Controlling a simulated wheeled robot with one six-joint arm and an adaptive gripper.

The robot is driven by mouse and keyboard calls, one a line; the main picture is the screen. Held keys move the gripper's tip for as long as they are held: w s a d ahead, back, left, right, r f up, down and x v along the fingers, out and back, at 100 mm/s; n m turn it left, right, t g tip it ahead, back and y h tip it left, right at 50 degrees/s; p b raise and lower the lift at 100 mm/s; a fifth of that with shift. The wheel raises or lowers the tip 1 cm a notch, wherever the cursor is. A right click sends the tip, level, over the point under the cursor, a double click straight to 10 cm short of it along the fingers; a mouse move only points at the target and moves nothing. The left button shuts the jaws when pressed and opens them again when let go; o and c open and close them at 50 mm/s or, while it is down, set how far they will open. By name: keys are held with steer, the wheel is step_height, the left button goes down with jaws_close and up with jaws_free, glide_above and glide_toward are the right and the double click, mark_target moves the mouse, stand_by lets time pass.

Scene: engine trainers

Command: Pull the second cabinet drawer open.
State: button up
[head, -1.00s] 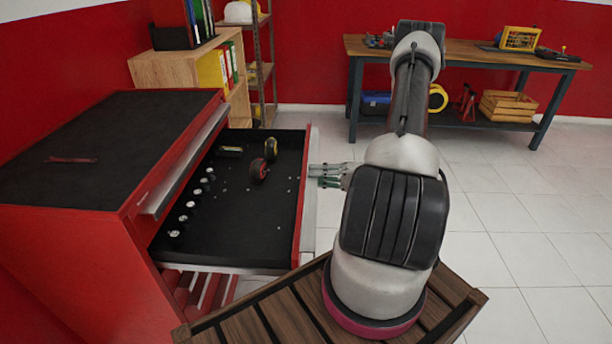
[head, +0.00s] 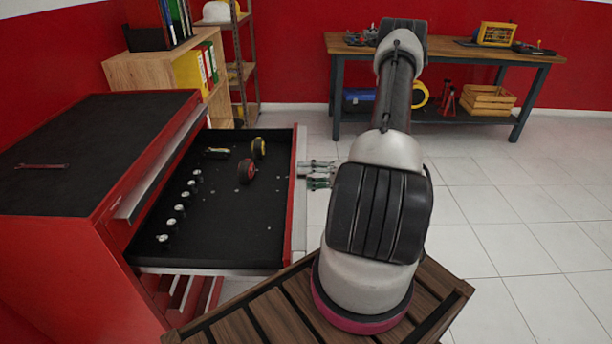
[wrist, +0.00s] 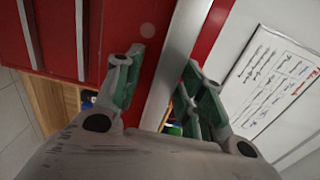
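The red cabinet (head: 70,245) stands at the left in the head view. Its second drawer (head: 225,225), just below a closed top drawer (head: 150,180), is pulled far out, showing a black interior. The silver handle strip (head: 299,205) runs along the drawer's front. My gripper (head: 312,175) is at the middle of this front, fingertips close to the strip. In the wrist view, my gripper (wrist: 165,80) has its fingers apart, with the silver strip (wrist: 180,55) running between and behind them. Contact with the strip cannot be told.
A workbench (head: 440,55) stands at the back, a wooden cabinet (head: 150,75) behind the red one. The tiled floor at the right is clear.

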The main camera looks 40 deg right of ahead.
steer(key=shift+d, duration=0.1)
steer(key=v, duration=1.2)
